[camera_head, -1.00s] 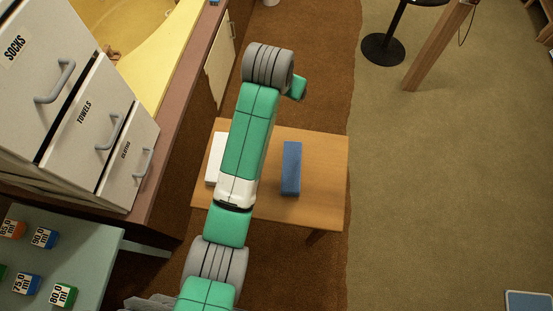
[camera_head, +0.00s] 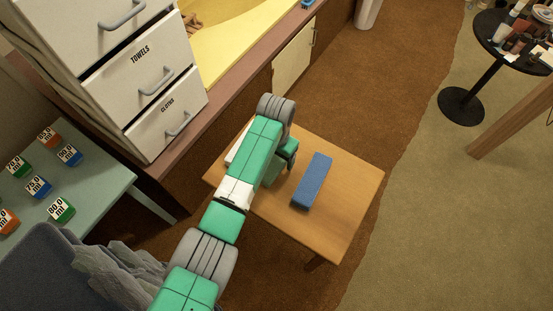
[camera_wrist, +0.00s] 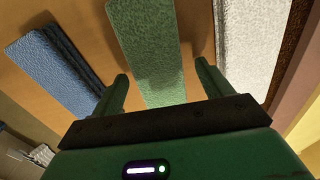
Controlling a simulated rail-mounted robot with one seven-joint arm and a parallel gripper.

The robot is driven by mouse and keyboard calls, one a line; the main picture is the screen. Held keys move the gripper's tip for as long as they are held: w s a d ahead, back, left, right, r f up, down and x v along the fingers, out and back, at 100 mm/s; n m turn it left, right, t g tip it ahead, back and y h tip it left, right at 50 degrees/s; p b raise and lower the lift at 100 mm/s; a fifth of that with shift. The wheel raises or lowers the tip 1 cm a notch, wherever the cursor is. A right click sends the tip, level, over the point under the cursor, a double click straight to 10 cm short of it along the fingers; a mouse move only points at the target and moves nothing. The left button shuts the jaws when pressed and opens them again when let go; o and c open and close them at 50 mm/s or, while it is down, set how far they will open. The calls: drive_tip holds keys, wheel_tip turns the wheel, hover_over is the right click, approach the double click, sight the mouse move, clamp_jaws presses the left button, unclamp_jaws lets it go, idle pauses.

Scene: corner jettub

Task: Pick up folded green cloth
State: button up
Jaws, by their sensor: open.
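The folded green cloth (camera_wrist: 150,55) lies on the wooden table, flat and long, in the middle of the wrist view. My gripper (camera_wrist: 162,76) is open, with one finger on each side of the green cloth's near part in that view. I cannot tell the height of the fingertips over the table. In the head view my arm hides most of the green cloth; a pale green part (camera_head: 273,172) shows beside the arm. My fingers are hidden there.
A folded blue cloth (camera_head: 312,181) lies to the right of the green one in the head view, and a white cloth (camera_head: 238,147) to the left, partly behind my arm. Both flank it closely on the wooden table (camera_head: 345,205). A drawer unit (camera_head: 150,85) stands at left.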

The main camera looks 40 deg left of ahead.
sight(277, 157)
drive_tip(key=shift+w+f, duration=0.1)
drive_tip(key=shift+f, duration=0.55)
drive_tip(key=shift+c, duration=0.2)
drive_tip(key=c, duration=1.1)
wheel_tip(277, 157, up, 10)
drive_tip(key=shift+r+p, duration=0.1)
drive_tip(key=shift+p, duration=0.7)
